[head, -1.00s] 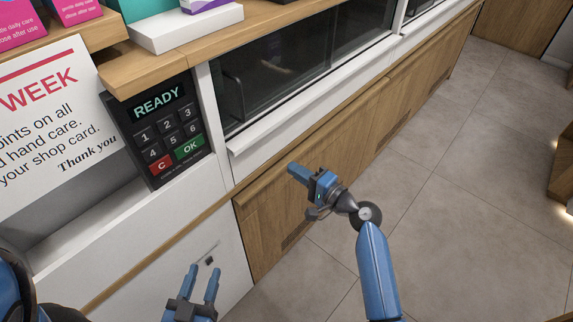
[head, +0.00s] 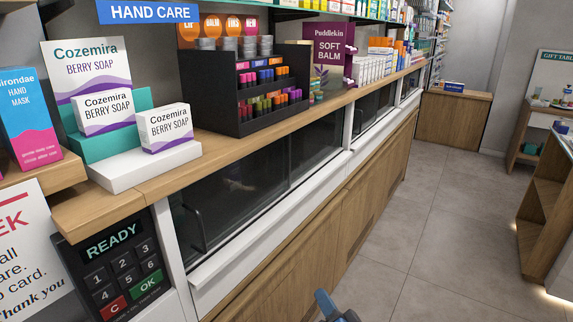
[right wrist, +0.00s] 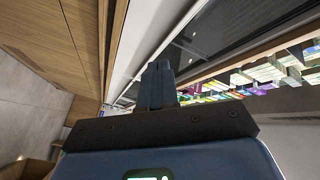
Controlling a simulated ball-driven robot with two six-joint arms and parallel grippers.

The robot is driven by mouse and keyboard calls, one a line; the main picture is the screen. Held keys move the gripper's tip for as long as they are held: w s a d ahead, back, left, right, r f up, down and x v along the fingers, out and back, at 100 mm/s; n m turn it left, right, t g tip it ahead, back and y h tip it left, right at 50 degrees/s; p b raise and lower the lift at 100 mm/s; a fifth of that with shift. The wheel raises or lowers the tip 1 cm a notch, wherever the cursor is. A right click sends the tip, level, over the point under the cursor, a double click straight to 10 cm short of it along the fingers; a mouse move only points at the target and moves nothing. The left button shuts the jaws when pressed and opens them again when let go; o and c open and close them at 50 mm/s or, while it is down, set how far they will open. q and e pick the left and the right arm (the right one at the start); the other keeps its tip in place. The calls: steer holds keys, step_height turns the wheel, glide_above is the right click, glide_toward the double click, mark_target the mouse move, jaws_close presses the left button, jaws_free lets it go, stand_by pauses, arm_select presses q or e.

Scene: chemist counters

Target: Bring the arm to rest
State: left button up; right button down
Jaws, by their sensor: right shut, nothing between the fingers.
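My right gripper (head: 325,303) shows only as a blue tip at the bottom edge of the head view, in front of the wooden counter base. In the right wrist view its two blue fingers (right wrist: 158,82) are together, with nothing between them. The rest of my right arm is below the head view. My left gripper is in neither current view.
The wooden counter front (head: 345,222) with glass-fronted cases runs along the left. A card terminal (head: 112,272) reads READY. Soap boxes (head: 168,128) and a black display rack (head: 245,95) stand on the counter. Open tiled floor (head: 420,225) lies to the right.

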steer(key=s+d+f+n+h, duration=0.1)
steer(key=s+d, duration=0.3)
steer(key=s, duration=0.5)
steer(key=s+d+f+n+h, duration=0.2)
steer(key=s+d+n+h, duration=0.1)
steer(key=s, duration=0.7)
steer(key=s+d+f+n+h, duration=0.1)
steer(key=s+d+n+h, duration=0.1)
steer(key=s+d, duration=0.3)
steer(key=s+h, duration=0.1)
steer(key=s, duration=0.3)
steer(key=shift+s+d+f, duration=0.2)
steer(key=shift+s+f, duration=0.05)
steer(key=shift+s, duration=0.1)
